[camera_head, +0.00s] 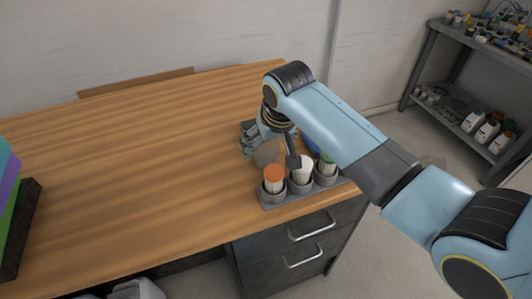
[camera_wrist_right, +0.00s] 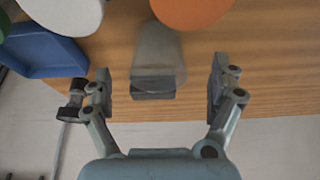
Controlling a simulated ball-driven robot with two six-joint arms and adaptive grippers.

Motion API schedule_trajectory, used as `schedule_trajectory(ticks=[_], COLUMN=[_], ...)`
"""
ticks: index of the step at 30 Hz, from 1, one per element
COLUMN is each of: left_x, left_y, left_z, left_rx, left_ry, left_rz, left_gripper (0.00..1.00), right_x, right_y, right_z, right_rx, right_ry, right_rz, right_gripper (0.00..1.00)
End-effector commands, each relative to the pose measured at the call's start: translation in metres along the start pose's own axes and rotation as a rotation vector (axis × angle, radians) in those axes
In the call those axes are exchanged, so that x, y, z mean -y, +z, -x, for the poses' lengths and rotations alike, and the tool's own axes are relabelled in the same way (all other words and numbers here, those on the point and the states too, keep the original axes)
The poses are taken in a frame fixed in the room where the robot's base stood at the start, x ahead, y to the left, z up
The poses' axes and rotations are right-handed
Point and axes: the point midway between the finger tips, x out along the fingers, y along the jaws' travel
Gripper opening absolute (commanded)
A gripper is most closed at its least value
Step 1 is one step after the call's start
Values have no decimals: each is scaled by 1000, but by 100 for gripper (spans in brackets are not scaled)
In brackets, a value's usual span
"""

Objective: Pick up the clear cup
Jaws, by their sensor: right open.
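The clear cup (camera_head: 266,153) is a translucent, greyish vessel on the wooden desk, just behind the orange-lidded container. In the right wrist view the cup (camera_wrist_right: 158,52) shows in the middle, ahead of the fingers. My right gripper (camera_head: 271,151) is over the cup and partly hides it in the head view. In the right wrist view the gripper (camera_wrist_right: 160,82) is open, with one finger to each side of the cup's line and gaps on both sides. I see no contact with the cup. My left gripper is not in view.
A grey holder (camera_head: 284,200) at the desk's front right edge carries containers with orange (camera_head: 274,172), white (camera_head: 302,162) and green lids. A blue tray (camera_wrist_right: 45,50) lies close by. A dark block (camera_wrist_right: 153,95) is near the cup. The desk's left and middle (camera_head: 140,150) are clear.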

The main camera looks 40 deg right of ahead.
Motion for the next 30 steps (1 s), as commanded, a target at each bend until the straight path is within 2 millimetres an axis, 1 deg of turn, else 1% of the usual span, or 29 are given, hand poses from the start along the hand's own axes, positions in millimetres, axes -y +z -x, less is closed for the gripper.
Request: schedule_trajectory(ticks=[5,12,15,21,23,30], left_x=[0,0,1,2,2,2], left_y=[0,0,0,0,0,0], left_z=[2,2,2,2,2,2], left_rx=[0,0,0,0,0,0], left_ry=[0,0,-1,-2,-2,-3], left_rz=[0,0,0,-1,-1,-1], left_gripper=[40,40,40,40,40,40], right_x=[-1,-3,-3,-3,-3,-3], right_y=[-1,0,0,0,0,0], right_z=[-15,-49,-54,-55,-55,-55], right_rx=[0,0,-1,-1,-1,-1], right_ry=[0,0,0,0,0,0], right_rz=[1,1,1,1,1,1], right_gripper=[92,92,92,92,86,54])
